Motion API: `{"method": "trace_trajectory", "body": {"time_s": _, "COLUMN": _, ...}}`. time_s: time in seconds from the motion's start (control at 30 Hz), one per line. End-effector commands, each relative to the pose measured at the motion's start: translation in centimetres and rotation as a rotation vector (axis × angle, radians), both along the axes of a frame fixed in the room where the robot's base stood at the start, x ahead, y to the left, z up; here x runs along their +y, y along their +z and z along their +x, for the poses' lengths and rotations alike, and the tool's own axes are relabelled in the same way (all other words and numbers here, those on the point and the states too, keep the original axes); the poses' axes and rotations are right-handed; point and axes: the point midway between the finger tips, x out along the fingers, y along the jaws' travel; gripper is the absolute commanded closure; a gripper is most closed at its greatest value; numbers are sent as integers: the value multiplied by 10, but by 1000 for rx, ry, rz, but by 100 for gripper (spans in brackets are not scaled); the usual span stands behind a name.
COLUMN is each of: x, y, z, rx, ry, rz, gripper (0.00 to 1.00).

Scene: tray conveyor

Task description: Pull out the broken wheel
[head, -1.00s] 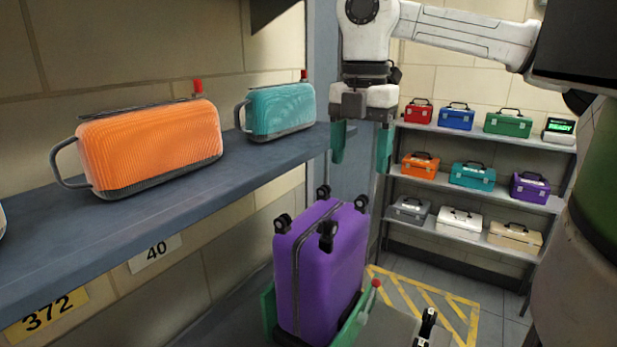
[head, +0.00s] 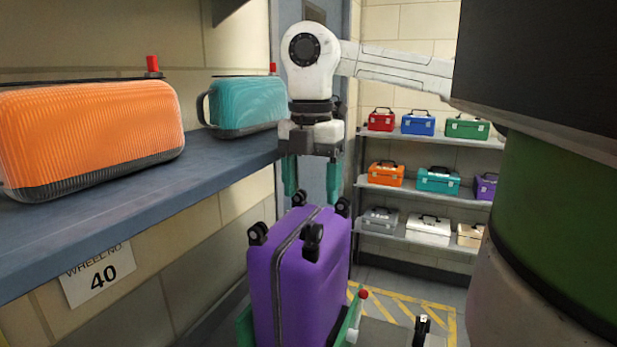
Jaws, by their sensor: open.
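A purple suitcase (head: 322,270) stands upside down with its wheels up. Several black wheels sit at its top corners: near left (head: 258,233), near right (head: 313,238), far left (head: 300,197) and far right (head: 343,206). I cannot tell from this view which wheel is broken. My gripper (head: 312,185) points down with its two green fingers apart and empty. The fingertips are close to the height of the far wheels in the picture. Whether they touch a wheel is unclear.
A green holder (head: 352,312) with a red knob grips the suitcase's lower part. A blue-grey shelf (head: 140,205) at left carries orange (head: 90,130) and teal (head: 245,105) cases. Toolboxes fill a rack (head: 440,195) behind.

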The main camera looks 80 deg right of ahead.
Motion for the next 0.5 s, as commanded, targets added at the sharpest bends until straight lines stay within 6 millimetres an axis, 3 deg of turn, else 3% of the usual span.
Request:
{"method": "trace_trajectory", "body": {"time_s": 0.3, "x": 1, "y": -54, "z": 0, "rx": 0, "ry": 2, "rz": 5, "gripper": 30}}
{"method": "trace_trajectory", "body": {"time_s": 0.5, "x": 1, "y": -79, "z": 0, "rx": -1, "ry": 0, "rz": 3, "gripper": 30}}
